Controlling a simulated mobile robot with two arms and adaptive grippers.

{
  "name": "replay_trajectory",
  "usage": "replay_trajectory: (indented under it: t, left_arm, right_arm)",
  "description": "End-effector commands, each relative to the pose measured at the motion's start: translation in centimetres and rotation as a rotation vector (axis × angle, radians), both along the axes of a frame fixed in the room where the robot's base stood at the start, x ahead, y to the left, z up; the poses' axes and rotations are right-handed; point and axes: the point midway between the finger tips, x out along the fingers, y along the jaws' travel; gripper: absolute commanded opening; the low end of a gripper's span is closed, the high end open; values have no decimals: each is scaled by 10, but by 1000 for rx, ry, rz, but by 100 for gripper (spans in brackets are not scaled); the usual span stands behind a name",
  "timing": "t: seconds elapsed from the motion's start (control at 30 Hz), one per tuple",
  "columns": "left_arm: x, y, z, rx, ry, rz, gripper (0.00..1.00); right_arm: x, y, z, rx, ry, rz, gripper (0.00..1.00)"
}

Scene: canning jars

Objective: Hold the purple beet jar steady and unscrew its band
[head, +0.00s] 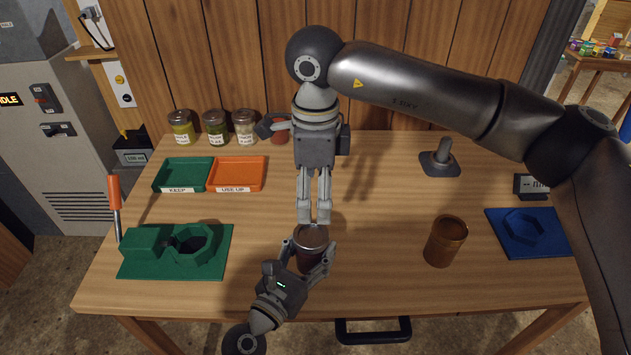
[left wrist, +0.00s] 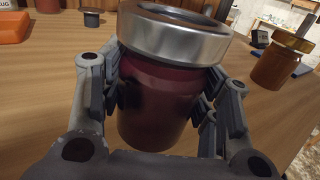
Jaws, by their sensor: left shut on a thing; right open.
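The purple beet jar (head: 308,262) stands on the table near its front edge, with a silver metal band (head: 312,236) on top. In the left wrist view the dark purple jar (left wrist: 160,105) fills the middle, and its band (left wrist: 175,38) sits on the jar's top. My left gripper (head: 307,264) is shut on the jar's body, one finger on each side, below the band. My right gripper (head: 314,214) points down just above the band. Its fingers look close together, and whether they touch the band cannot be told.
A green fixture (head: 175,251) lies at the left. Green (head: 182,175) and orange (head: 238,174) trays and several jars (head: 214,127) are behind. A grey post (head: 441,158) stands at the back right.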

Motion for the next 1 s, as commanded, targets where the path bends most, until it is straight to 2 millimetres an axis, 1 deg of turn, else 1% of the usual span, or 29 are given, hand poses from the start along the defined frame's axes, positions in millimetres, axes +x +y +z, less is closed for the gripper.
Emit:
replay_trajectory:
  t: [0.03, 0.3, 0.4, 0.5, 0.6, 0.7, 0.97, 1.0]
  left_arm:
    - [0, 0, 0, 0, 0, 1, 28]
    - [0, 0, 0, 1, 1, 1, 28]
    - [0, 0, 0, 1, 1, 1, 28]
    - [0, 0, 0, 1, 1, 1, 28]
    - [0, 0, 0, 1, 1, 1, 28]
    - [0, 0, 0, 1, 1, 1, 28]
    - [0, 0, 0, 1, 1, 1, 28]
    - [0, 0, 0, 1, 1, 1, 28]
  right_arm:
    - [-1, -1, -10, -2, 5, 1, 86]
    - [-1, 0, -62, -1, 4, 2, 86]
    - [-1, 0, -78, -1, 4, 2, 86]
    - [-1, -1, -90, -1, 3, 2, 86]
    - [-1, 0, -98, 0, 3, 2, 86]
    - [0, 0, -103, -1, 2, 2, 86]
    - [0, 0, -104, -1, 1, 2, 86]
    - [0, 0, -104, -1, 1, 2, 83]
